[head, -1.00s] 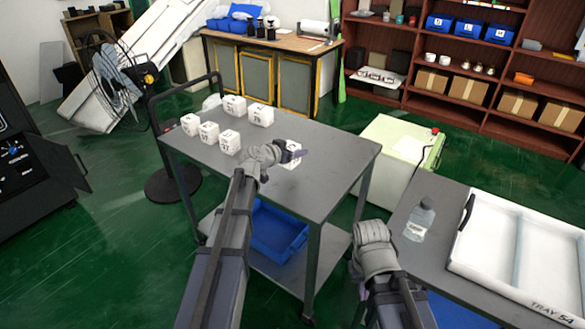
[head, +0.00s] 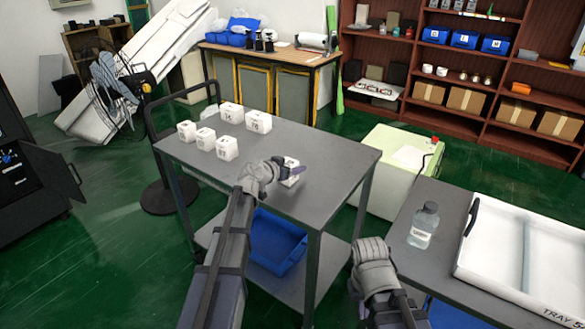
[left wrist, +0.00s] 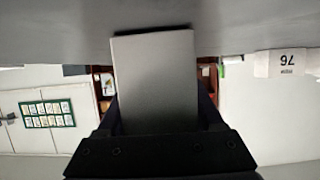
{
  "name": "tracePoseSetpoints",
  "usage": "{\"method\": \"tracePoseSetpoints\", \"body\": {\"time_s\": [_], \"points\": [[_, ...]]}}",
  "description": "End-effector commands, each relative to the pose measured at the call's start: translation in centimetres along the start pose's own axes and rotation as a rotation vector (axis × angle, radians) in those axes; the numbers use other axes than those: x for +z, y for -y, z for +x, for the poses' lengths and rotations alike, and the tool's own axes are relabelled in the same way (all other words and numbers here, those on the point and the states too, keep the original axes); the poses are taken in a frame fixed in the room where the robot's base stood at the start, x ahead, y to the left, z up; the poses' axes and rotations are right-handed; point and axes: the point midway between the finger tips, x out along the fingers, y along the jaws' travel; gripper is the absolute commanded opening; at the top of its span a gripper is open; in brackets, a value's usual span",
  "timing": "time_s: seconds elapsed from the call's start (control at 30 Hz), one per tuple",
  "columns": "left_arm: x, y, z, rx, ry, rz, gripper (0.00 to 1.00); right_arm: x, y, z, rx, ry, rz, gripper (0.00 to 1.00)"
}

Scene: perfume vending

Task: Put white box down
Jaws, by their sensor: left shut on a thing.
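My left gripper (head: 293,169) is shut on a white box (head: 289,180) over the right half of the grey cart table (head: 333,168). In the left wrist view the held box (left wrist: 155,75) sits between the fingers as a plain grey-white face, its edge against or very close to the table surface (left wrist: 60,25). I cannot tell whether it touches. My right gripper (head: 372,252) is in front of the cart's right side, its fingers hidden from view.
Several numbered white boxes (head: 227,148) stand on the cart's left part; one marked 76 (left wrist: 280,64) shows in the left wrist view. Free tabletop lies around the held box. At right, another table carries a bottle (head: 423,226) and a white tray (head: 500,262).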

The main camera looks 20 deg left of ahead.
Motion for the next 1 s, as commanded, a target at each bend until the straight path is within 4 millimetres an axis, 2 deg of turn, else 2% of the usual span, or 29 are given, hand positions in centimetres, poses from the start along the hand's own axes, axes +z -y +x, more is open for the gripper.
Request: {"method": "tracePoseSetpoints", "body": {"time_s": [0.03, 0.07, 0.3, 0.63, 0.77, 1.0], "points": [[0.3, 0.0, 0.1, 0.000, 0.000, 0.000, 0.12, 0.0, 0.0, 0.3, 0.000, 0.000, 0.000, 0.00], [0.2, 0.0, 0.1, 0.000, 0.000, 0.000, 0.71, 0.0, 0.0, 0.2, 0.000, 0.000, 0.000, 0.00], [0.1, 0.0, 0.1, 0.000, 0.000, 0.000, 0.98, 0.0, 0.0, 0.2, 0.000, 0.000, 0.000, 0.00], [-0.3, 0.0, -0.1, 0.000, 0.000, 0.000, 0.98, 0.0, 0.0, -0.3, 0.000, 0.000, 0.000, 0.00], [-0.3, -0.1, -2.3, -0.002, 0.000, -0.001, 0.98, 0.1, -0.1, -1.1, 0.000, 0.000, 0.000, 0.00], [-0.3, -0.2, -7.4, -0.002, 0.000, -0.001, 0.98, 0.2, -0.3, -3.1, 0.000, 0.000, 0.000, 0.00]]}}
